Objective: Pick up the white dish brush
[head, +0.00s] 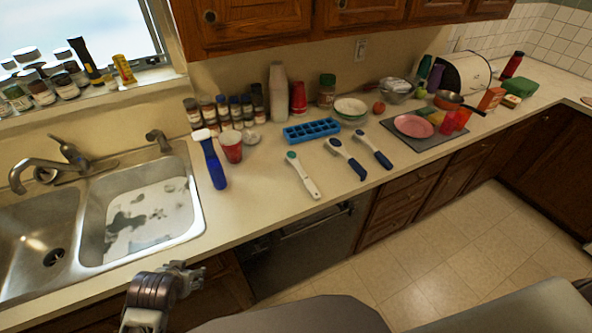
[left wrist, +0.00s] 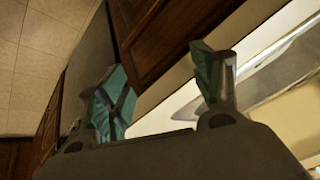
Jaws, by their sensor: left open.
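The white dish brush (head: 303,176) lies on the counter front, right of the sink, with a white handle toward the edge and a teal-marked head pointing back. My left gripper (head: 188,274) is low in the head view, in front of the counter edge, left of the brush and well apart from it. In the left wrist view its two teal-padded fingers (left wrist: 163,85) are spread with nothing between them. The brush does not show in that view. My right gripper is not in view.
A blue ice tray (head: 311,131) lies behind. The sink (head: 190,232) is at left. Counter around the white brush is clear.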

